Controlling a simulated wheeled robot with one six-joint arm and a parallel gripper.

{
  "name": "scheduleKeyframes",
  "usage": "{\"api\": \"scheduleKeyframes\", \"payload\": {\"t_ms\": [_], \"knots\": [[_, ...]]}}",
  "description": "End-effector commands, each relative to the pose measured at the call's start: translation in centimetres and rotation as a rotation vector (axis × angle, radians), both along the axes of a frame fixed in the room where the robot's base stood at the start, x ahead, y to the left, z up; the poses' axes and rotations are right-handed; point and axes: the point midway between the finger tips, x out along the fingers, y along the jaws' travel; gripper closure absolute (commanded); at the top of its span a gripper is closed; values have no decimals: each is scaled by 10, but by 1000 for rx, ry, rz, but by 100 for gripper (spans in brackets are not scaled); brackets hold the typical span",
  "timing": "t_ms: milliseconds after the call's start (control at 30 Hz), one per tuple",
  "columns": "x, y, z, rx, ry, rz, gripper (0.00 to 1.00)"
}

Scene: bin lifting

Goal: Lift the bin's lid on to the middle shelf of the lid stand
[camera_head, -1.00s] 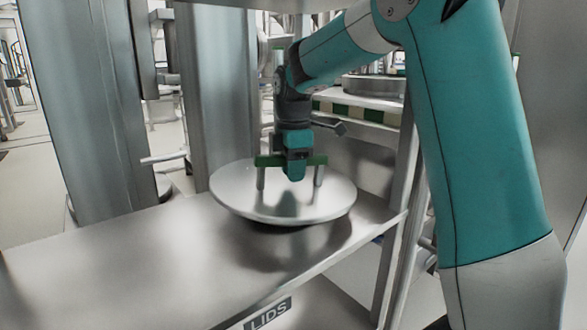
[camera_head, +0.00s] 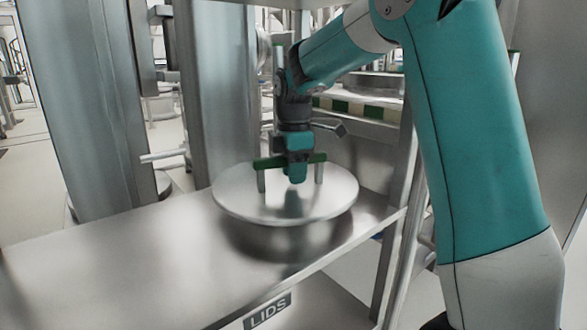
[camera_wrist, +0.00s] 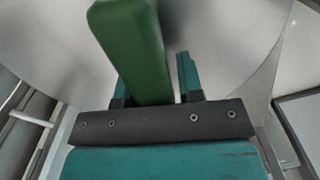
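The lid (camera_head: 238,198) is a round grey metal disc with a green bar handle (camera_head: 268,163) on two short posts. It is over the right part of the metal shelf (camera_head: 130,265) of the stand, which has a LIDS label (camera_head: 268,311). The lid looks nearly level, with a dark reflection under it; I cannot tell whether it touches the shelf. My gripper (camera_head: 297,174) points down and is shut on the handle. In the wrist view the green bar (camera_wrist: 130,50) runs between the fingers (camera_wrist: 155,85), with the lid (camera_wrist: 230,40) behind. The bin is not identifiable.
The shelf is bare to the left of the lid. A stand post (camera_head: 398,220) rises close to the lid's right. Large metal columns (camera_head: 85,110) stand behind the shelf on the left. Another surface with a green-and-cream striped edge (camera_head: 355,109) lies behind.

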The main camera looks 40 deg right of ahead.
Motion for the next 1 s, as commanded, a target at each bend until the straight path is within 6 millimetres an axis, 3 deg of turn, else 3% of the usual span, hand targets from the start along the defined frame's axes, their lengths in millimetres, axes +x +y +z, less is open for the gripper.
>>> {"api": "scheduleKeyframes", "payload": {"t_ms": [33, 100, 367, 800, 1000], "knots": [[0, 0, -1, 0, 1, 0, 54], [0, 0, 0, 0, -1, 1, 45], [0, 1, 1, 1, 2, 3, 45], [1, 0, 68, 0, -3, 1, 45], [0, 0, 76, 0, -2, 1, 45]]}}
